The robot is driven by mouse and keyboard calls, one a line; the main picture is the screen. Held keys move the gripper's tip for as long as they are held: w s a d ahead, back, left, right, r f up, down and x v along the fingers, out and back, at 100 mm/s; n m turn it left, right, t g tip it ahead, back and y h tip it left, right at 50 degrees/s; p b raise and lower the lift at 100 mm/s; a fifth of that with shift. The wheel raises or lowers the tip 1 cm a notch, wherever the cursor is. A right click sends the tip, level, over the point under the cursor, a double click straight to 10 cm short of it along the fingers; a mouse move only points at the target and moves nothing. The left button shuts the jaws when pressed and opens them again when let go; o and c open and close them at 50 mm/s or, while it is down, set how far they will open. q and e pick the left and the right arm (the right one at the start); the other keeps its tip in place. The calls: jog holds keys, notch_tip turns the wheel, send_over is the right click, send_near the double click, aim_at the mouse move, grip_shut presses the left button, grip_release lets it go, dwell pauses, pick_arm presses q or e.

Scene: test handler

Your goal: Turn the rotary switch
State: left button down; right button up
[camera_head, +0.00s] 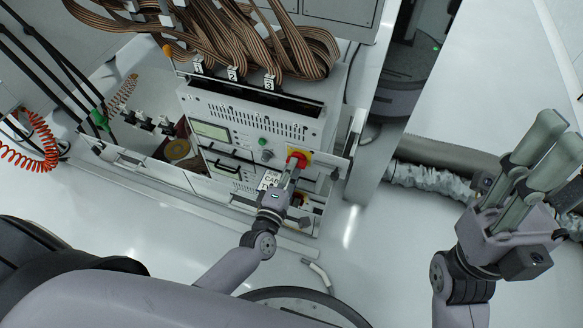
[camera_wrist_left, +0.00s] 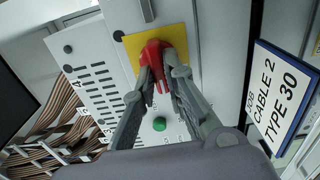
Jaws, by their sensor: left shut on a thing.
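The rotary switch (camera_head: 297,158) is a red knob on a yellow plate, on the front of the light grey rack unit. In the left wrist view the red knob (camera_wrist_left: 156,56) sits between the fingertips, in front of its yellow plate (camera_wrist_left: 182,40). My left gripper (camera_head: 290,172) reaches the knob from below, and its fingers (camera_wrist_left: 162,80) are shut on it. The fingers hide part of the knob's sides. My right gripper (camera_head: 535,160) is raised at the right of the head view, its fingers spaced apart and empty, far from the switch.
A green button (camera_wrist_left: 159,124) is close to the left fingers. A label card (camera_wrist_left: 280,95) reading CABLE 2 TYPE 30 stands beside them. Brown ribbon cables (camera_head: 230,40) hang over the rack top. A red coiled hose (camera_head: 35,145) is at far left. The floor in front is mostly clear.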

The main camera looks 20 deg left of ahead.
pick_arm(q)
jog(key=c, duration=1.6)
grip_release()
jog(key=shift+c, duration=0.2)
jog(key=shift+s, duration=0.1)
jog(key=s, duration=1.2)
jog(key=shift+a, duration=0.25)
jog(key=shift+w, duration=0.1)
